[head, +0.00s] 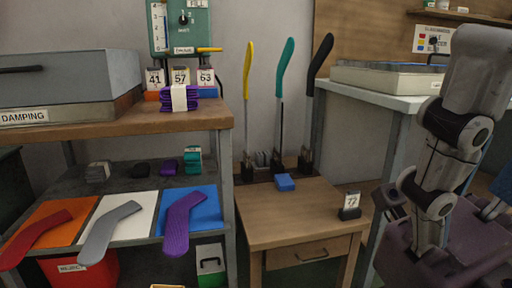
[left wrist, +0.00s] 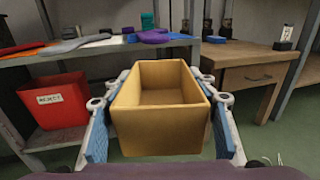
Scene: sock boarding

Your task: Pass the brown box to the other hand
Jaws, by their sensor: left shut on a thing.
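The brown box (left wrist: 160,130) is open-topped and looks empty. It fills the middle of the left wrist view. My left gripper (left wrist: 161,82) is shut on it, with one blue-padded finger along each side wall. The box is held up in front of the shelf and the small table. In the head view only a thin strip of the box's rim (head: 168,286) shows at the bottom edge. My right arm stands at the right of the head view, but I cannot make out its gripper fingers.
A shelf unit (head: 120,126) with coloured socks stands at the left, a red bin (left wrist: 55,102) below. A small wooden table (head: 285,218) with a blue block (head: 285,182) and a number card (head: 350,204) stands in the middle. Green floor (left wrist: 265,140) is bare before it.

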